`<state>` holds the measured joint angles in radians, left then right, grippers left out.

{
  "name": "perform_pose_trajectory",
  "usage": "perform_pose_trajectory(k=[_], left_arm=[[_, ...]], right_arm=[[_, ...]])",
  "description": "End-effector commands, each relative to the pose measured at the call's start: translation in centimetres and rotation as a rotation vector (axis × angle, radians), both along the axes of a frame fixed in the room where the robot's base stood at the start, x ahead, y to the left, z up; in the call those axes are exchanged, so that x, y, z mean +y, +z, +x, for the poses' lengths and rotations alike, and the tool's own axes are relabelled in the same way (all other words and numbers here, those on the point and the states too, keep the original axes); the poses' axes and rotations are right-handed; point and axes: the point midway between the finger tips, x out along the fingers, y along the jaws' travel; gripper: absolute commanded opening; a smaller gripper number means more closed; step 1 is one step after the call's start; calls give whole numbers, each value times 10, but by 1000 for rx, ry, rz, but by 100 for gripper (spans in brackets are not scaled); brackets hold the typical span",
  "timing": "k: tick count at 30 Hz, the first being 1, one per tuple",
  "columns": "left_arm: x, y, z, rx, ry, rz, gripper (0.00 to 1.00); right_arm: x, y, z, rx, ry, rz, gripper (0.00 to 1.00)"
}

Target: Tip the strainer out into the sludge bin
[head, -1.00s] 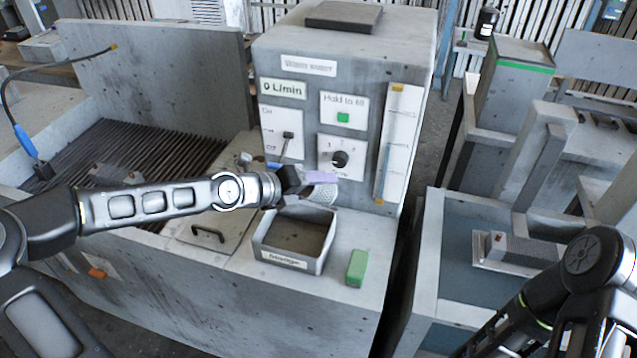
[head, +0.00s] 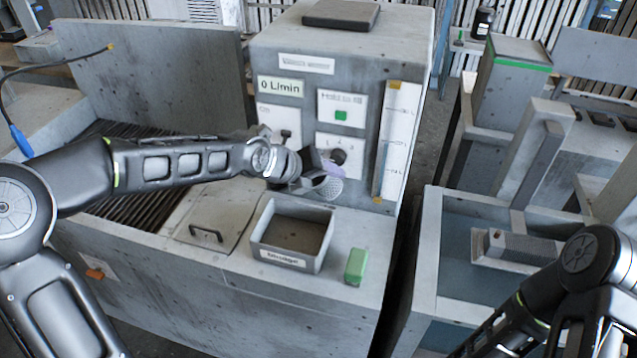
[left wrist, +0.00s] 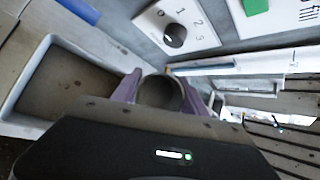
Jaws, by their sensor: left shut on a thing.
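The strainer (head: 328,187) is a small grey perforated cup. My left gripper (head: 318,170), with purple fingers, is shut on it and holds it above the back right of the sludge bin. In the left wrist view the strainer (left wrist: 160,92) sits between the two purple fingers of the left gripper (left wrist: 162,88), its inside partly hidden. The sludge bin (head: 290,258) is an open grey box with a white label on its front; it also shows in the left wrist view (left wrist: 28,100) at the left. My right arm shows at the lower right; its gripper cannot be made out.
The control panel with its dial (head: 338,157) stands close behind the strainer. A green block (head: 356,266) lies right of the bin. A flat lid with a handle (head: 207,232) is left of the bin. A water-filled basin (head: 450,262) is further right.

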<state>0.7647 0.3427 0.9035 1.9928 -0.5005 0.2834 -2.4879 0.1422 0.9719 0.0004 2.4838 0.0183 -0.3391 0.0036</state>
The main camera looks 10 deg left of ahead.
Motion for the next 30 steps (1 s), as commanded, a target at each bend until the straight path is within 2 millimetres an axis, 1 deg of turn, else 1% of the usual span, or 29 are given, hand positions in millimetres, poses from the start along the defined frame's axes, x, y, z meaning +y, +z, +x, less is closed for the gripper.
perform_pose_trajectory(k=[1, 3, 5, 8, 9, 10, 13, 15, 21, 22, 23, 30], left_arm=[[-4, -3, 2, 5, -5, 25, 5], [-6, -2, 3, 22, -7, 57, 5], [-8, 0, 4, 35, -4, 87, 5], [-16, 8, 6, 74, -9, 163, 5], [-17, 12, 7, 90, -5, 198, 5], [-19, 17, 8, 105, -8, 221, 5], [-23, 21, 11, 145, -4, 300, 5], [-26, 23, 12, 168, -5, 343, 5], [-34, 25, 16, 229, -4, 469, 5], [-35, 25, 17, 235, -2, 485, 5], [-36, 22, 18, 245, -3, 501, 5], [-39, 24, 20, 279, 0, 572, 5]], right_arm=[[1, -12, 0, -3, 0, 2, 0], [2, -20, 1, -7, 0, 4, 0], [3, -27, 1, -10, 1, 6, 0], [4, -31, 1, -13, 1, 8, 0], [4, -29, 1, -13, 2, 8, 0], [4, -22, 1, -12, 1, 7, 0], [3, -11, 1, -10, 1, 6, 0], [2, -2, 1, -6, 0, 3, 0], [-1, 13, 0, 4, 0, -1, 0], [-1, 14, 0, 5, 0, -2, 0], [-1, 10, 0, 4, 0, -1, 0], [-1, 9, 0, 5, 0, -2, 0]])
